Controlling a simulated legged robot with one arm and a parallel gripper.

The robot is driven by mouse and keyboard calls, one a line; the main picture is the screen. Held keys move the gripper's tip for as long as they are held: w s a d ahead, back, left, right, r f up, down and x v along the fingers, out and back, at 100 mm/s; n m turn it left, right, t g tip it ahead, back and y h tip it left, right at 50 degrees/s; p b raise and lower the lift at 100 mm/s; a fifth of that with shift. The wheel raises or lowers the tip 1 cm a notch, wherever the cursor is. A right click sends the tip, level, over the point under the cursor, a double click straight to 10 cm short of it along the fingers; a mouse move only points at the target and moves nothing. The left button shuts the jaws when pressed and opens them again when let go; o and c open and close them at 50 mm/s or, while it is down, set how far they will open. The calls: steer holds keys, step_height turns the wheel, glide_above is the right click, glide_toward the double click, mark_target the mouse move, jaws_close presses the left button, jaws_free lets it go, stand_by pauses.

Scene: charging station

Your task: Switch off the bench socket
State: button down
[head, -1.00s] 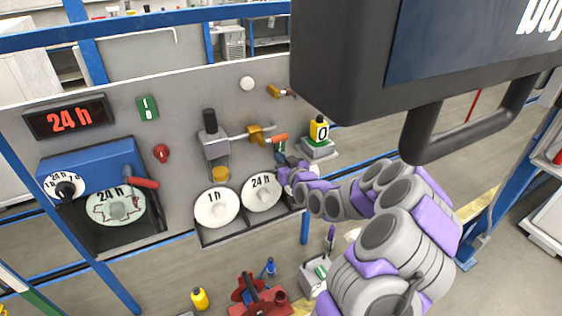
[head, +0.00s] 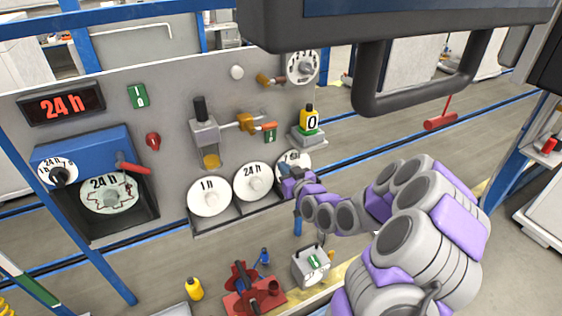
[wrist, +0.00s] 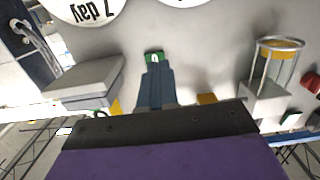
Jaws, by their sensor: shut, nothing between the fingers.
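A small green rocker switch with a white mark (wrist: 153,57) shows at my fingertips in the wrist view. It appears to be the green switch under an orange lever (head: 270,134) on the grey panel. A grey box with a green switch (head: 312,267) stands low at the centre of the head view. No label shows which is the bench socket. My gripper (head: 287,190) is in front of the panel's lower right discs; its fingers also show in the wrist view (wrist: 154,72). They are shut and empty. I cannot tell whether they touch the switch, or its position.
White discs marked 1 h (head: 209,197) and 24 h (head: 256,181) sit along the panel's lower edge. A yellow bottle on a stand (head: 309,118) is at the panel's right. A dark overhead box with a handle (head: 425,100) hangs close by. A red clamp-like device (head: 252,300) stands below.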

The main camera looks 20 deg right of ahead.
steer(key=s, duration=0.2)
steer(key=s+d, duration=0.1)
steer(key=shift+s+f, duration=0.4)
steer(key=shift+a, duration=0.35)
steer(key=s+a+f+n+g+b, duration=0.2)
steer(key=s+a+f+g, duration=0.3)
steer(key=s+a+g, duration=0.35)
steer(key=s+a+r+g+b, duration=0.1)
steer(key=s+a+g, duration=0.2)
steer(key=s, duration=0.7)
steer(key=s+a+r+m+g+b, duration=0.1)
steer(key=s+a+r+g, duration=0.1)
steer(key=s, duration=0.9)
steer(key=s+a+r+m+g+b, duration=0.1)
steer(key=s+a+g, duration=0.3)
steer(key=s, duration=0.7)
steer(key=shift+a+r+g+h, duration=0.15)
steer(key=shift+r+g+h, duration=0.2)
steer(key=shift+g, duration=0.3)
